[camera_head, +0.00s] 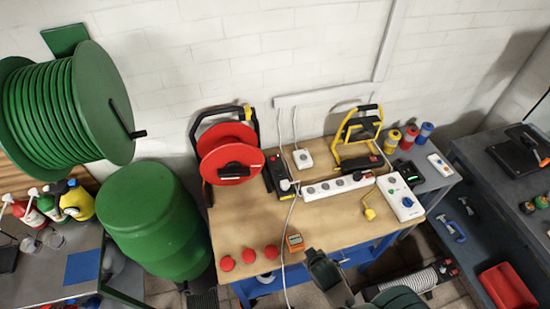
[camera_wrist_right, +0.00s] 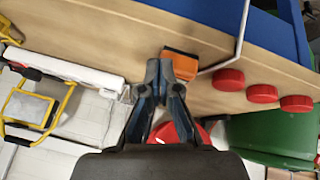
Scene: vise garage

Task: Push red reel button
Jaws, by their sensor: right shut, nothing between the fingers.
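The red cable reel (camera_head: 229,152) stands upright on the workbench near the wall, in a black frame. A black handle piece (camera_head: 234,171) crosses its face; I cannot make out a separate button on it. In the right wrist view, part of a red round thing, likely the reel (camera_wrist_right: 167,132), shows behind my fingers. My right gripper (camera_wrist_right: 165,70) is shut and empty, its tips close to an orange meter (camera_wrist_right: 181,65) in that view. In the head view, my right arm comes in from below, front of the bench. My left gripper is not in view.
Three red caps (camera_head: 249,256) line the bench's front edge beside the orange meter (camera_head: 295,242). A black box (camera_head: 278,176), white power strip (camera_head: 337,187) and yellow-framed lamp (camera_head: 359,137) stand behind. A white cable (camera_head: 288,225) crosses the bench. A green barrel (camera_head: 156,220) stands left.

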